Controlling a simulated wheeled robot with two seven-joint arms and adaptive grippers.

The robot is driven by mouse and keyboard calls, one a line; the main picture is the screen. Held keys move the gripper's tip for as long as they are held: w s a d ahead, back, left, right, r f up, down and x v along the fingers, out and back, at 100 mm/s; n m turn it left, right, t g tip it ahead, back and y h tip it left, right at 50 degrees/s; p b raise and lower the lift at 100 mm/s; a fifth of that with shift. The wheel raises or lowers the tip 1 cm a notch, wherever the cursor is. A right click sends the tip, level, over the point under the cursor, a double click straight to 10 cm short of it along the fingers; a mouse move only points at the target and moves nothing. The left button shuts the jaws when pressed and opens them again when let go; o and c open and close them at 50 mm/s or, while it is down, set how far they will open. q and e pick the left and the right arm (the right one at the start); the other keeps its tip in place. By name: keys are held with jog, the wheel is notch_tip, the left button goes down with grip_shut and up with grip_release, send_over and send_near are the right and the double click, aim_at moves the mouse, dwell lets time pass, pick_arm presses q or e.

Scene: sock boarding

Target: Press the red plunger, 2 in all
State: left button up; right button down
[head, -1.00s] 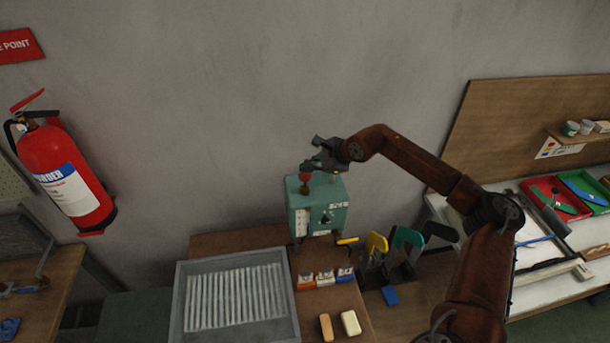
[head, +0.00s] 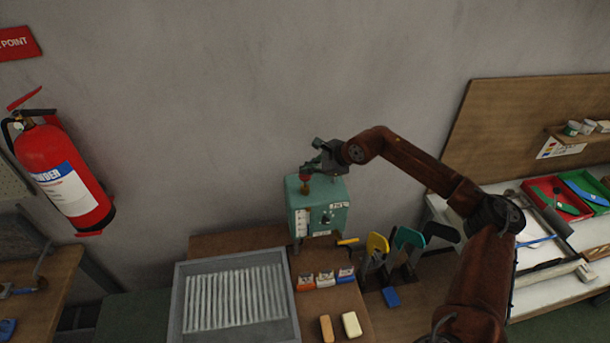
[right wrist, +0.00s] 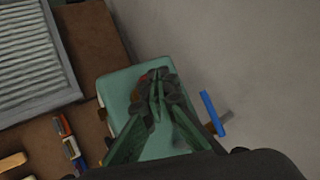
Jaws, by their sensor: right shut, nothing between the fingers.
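The red plunger (head: 305,178) stands on top of a green box (head: 320,210) on the brown bench, at the middle of the head view. My right gripper (head: 307,171) is shut and empty, its fingertips right at the plunger's head from above. I cannot tell whether they touch it. In the right wrist view the shut fingers (right wrist: 158,75) lie over the green box top (right wrist: 118,92), and only a little red shows beside their tips. They hide most of the plunger. My left gripper is not in view.
A grey ribbed tray (head: 285,335) lies in front of the box. Small cartons (head: 325,279) and two blocks (head: 351,324) lie right of it. Upright coloured boards (head: 404,245) stand right of the box, below my right arm. A grey wall is close behind.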

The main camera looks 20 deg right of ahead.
aim_at(307, 176)
jog(key=shift+f+b, duration=1.15)
jog(key=shift+f, duration=0.4)
dwell(1.0)
jog(key=shift+r, duration=0.1)
jog(key=shift+r+p, duration=0.75)
jog(key=shift+r, duration=1.3)
jog(key=shift+r+p, duration=1.15)
jog(key=shift+r, duration=1.35)
notch_tip(307, 176, up, 4)
jog(key=p, duration=0.4)
jog(key=shift+f, duration=0.1)
